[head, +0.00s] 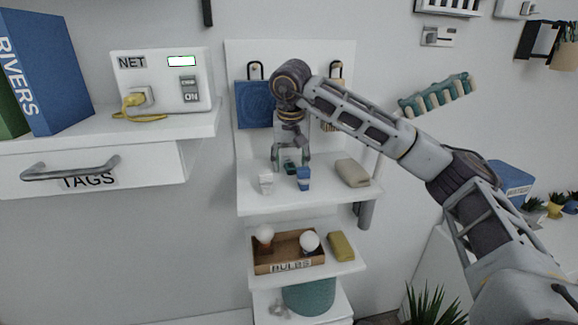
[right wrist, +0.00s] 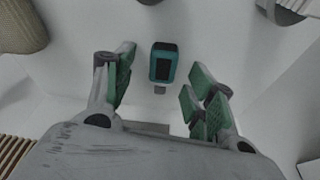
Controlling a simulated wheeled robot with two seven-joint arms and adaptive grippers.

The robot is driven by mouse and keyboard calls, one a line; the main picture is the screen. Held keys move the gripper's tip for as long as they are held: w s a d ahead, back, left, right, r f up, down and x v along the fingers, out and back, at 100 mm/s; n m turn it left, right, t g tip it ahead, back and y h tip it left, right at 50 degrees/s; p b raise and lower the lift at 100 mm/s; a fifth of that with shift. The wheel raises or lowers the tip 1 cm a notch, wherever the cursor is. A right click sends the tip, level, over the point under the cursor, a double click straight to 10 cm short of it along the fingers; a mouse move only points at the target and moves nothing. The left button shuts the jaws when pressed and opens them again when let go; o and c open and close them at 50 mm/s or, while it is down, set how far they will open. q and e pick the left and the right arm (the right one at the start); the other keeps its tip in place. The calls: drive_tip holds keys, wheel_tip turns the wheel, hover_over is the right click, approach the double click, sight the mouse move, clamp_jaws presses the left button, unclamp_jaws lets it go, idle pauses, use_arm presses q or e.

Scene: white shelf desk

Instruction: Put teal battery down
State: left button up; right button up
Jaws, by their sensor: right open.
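The teal battery (right wrist: 163,62), teal with a dark face, shows in the right wrist view just beyond and between the fingertips. It appears to be at the white shelf, apart from both fingers. In the head view the battery (head: 290,167) is a small dark teal patch, partly hidden by my gripper. My right gripper (head: 291,158) is open over the back of the upper shelf (head: 262,204). Its green-padded fingers are spread wide in the right wrist view (right wrist: 163,88). My left gripper is not in view.
The BULBS box (head: 290,267) and a yellow block (head: 341,246) are on the shelf below.

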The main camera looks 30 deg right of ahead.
sight(291, 164)
clamp_jaws()
idle(0.4)
drive_tip(key=shift+r, duration=0.2)
drive_tip(key=shift+s+r, duration=0.15)
drive_tip(key=shift+r, duration=3.15)
drive_tip(key=s+a, duration=0.2)
drive_tip(key=s, duration=0.7)
drive_tip(key=s+a+b, duration=0.1)
drive_tip(key=s+a, duration=0.2)
drive_tip(key=s, duration=0.7)
